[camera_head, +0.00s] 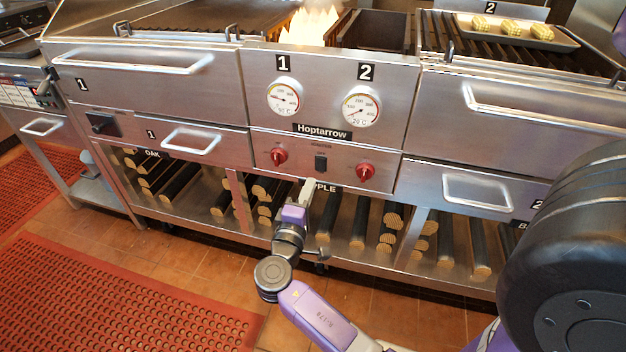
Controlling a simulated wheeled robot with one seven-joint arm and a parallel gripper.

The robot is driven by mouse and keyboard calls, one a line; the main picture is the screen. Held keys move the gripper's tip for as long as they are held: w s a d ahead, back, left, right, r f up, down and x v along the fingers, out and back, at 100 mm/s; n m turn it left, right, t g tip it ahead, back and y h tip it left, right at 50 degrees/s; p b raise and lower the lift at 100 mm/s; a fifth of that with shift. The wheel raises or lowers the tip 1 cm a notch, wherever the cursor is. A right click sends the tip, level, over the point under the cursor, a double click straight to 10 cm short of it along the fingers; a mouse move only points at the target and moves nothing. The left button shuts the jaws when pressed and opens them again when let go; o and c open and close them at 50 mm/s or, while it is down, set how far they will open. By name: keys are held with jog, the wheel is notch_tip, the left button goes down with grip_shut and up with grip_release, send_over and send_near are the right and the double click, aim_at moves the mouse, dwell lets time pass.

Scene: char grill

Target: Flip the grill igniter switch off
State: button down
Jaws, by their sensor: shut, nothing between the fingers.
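The igniter switch (321,163) is a small black rocker on the steel front panel (300,148) of the grill, between two red knobs. Whether it is set on or off is too small to tell. My gripper (307,186) is shut and empty, just below the panel's lower edge and slightly left of the switch. It points up toward the panel. It looks apart from the switch.
The left red knob (279,156) and right red knob (364,171) flank the switch. Two dial gauges (284,98) sit above. Flames (309,27) burn at the top. A shelf of logs (357,222) lies below. A tray (569,41) with food rests on the right grate.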

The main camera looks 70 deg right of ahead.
jog(key=shift+s+a+r, duration=0.1)
jog(key=shift+a+r, duration=0.05)
jog(key=shift+a, duration=1.1)
jog(key=shift+s+a+r, duration=0.1)
jog(key=shift+a+r, duration=0.05)
jog(key=shift+a, duration=1.05)
jog(key=shift+w, duration=0.1)
